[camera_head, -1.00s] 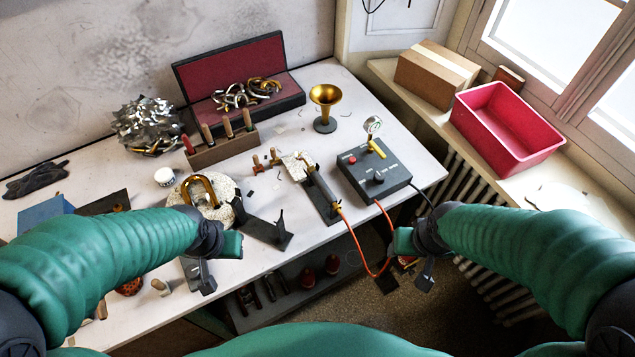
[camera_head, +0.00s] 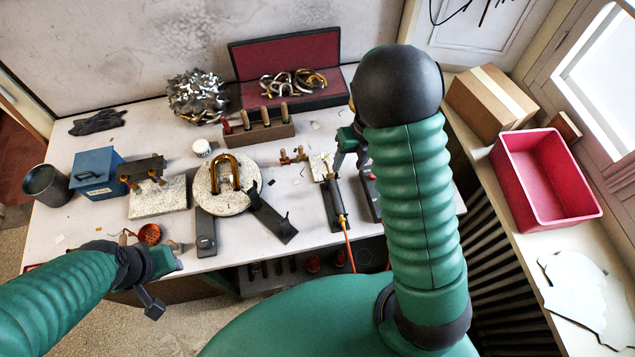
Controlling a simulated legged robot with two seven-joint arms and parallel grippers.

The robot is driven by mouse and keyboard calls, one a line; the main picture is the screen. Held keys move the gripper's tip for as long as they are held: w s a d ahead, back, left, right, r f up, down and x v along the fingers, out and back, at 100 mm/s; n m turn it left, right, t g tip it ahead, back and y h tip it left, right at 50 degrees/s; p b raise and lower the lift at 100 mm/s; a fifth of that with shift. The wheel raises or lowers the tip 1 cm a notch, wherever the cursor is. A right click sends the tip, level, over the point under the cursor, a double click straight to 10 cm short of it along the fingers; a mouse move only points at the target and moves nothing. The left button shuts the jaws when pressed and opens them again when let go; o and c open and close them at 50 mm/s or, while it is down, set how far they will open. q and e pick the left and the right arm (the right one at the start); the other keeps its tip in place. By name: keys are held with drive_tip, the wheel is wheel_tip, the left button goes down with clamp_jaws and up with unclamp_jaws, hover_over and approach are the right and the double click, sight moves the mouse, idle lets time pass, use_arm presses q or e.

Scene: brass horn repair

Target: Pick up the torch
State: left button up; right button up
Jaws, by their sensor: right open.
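The torch (camera_head: 338,198) is a dark, slim tool with a brass end and an orange hose (camera_head: 348,247) running down over the table's front edge. It lies on a dark narrow stand on the white table. My right gripper (camera_head: 350,161) is open above the table near the far end of the torch, slightly to its right. No contact with the torch shows.
A round stone plate (camera_head: 215,203) with a brass U-shaped tube stands left of the torch. A wooden rack of handled tools (camera_head: 260,136) and an open red-lined case (camera_head: 285,65) are behind. A red bin (camera_head: 545,180) and a cardboard box (camera_head: 492,100) sit on the right sill.

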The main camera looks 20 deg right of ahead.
hover_over(337, 192)
drive_tip(key=x, duration=0.5)
drive_tip(key=d+x, duration=0.1)
drive_tip(key=x, duration=0.2)
drive_tip(key=shift+f, duration=0.35)
drive_tip(key=f, duration=0.2)
drive_tip(key=f+p, duration=0.1)
drive_tip(key=f, duration=0.2)
drive_tip(key=d+f, duration=0.1)
drive_tip(key=f, duration=0.1)
drive_tip(key=shift+s+f+p, duration=0.15)
drive_tip(key=shift+f+p, duration=0.15)
drive_tip(key=shift+p, duration=0.05)
drive_tip(key=shift+a+f, duration=0.2)
drive_tip(key=shift+a, duration=0.35)
drive_tip(key=shift+a+r, duration=0.1)
drive_tip(key=shift+a, duration=0.05)
drive_tip(key=c, duration=1)
use_arm(q)
drive_tip(key=shift+s+a+r, duration=0.15)
drive_tip(key=shift+a+r, duration=0.45)
drive_tip(key=shift+r, duration=0.2)
use_arm(e)
drive_tip(key=shift+d, duration=0.35)
clamp_jaws()
